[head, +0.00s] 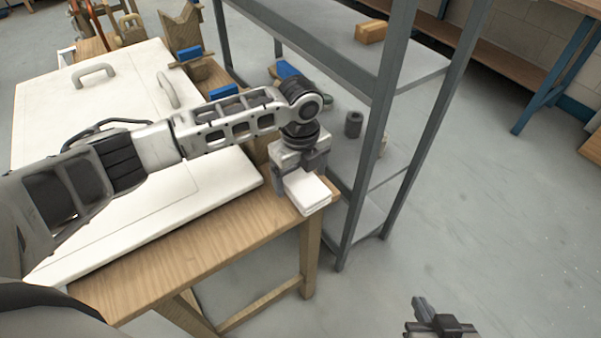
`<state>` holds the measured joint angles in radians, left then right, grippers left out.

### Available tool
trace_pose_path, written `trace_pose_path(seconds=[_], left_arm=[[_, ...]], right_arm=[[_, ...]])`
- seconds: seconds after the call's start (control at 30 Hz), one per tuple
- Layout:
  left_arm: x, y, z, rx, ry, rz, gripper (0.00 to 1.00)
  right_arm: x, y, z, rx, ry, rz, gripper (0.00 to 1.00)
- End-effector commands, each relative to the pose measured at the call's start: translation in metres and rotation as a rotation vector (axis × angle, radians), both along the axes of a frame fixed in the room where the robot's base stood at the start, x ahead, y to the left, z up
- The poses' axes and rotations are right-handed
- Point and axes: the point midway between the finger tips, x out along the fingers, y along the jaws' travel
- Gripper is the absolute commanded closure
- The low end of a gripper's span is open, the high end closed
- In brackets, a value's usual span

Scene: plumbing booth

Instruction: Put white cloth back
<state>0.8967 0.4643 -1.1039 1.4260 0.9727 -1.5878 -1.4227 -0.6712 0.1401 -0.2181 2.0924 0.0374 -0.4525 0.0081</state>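The white cloth (308,194) is a small folded stack at the near right corner of the wooden table (190,268). My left gripper (299,176) points down at the cloth, its fingers apart and close to the cloth's far and left edges. I cannot tell whether the fingers press on the cloth or only stand around it. My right gripper (434,318) shows at the bottom edge, over the floor and away from the table. It is partly cut off, and its opening cannot be made out.
A grey metal shelf rack (378,130) stands right behind the table corner, its post close to my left gripper. It bears a wooden block (371,31) and a dark cylinder (353,124). A white panel with handles (95,75) covers much of the table.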

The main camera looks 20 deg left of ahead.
Motion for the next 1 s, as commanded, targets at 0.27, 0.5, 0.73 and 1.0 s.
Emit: trace_pose_path(seconds=[0.27,0.5,0.73,1.0], left_arm=[[0.001,0.0,0.019,-0.001,-0.003,0.0,0.15],[0.001,0.0,0.07,-0.001,-0.004,0.0,0.15],[0.001,0.0,0.11,-0.001,-0.002,0.0,0.15],[0.0,0.001,0.123,0.0,0.0,0.001,0.15]], right_arm=[[0.0,-0.001,0.0,-0.006,0.0,0.004,1.0],[-0.001,-0.003,0.0,-0.014,0.002,0.007,1.0],[-0.001,-0.003,-0.001,-0.017,0.006,0.009,1.0],[-0.001,-0.003,-0.001,-0.017,0.005,0.009,1.0]])
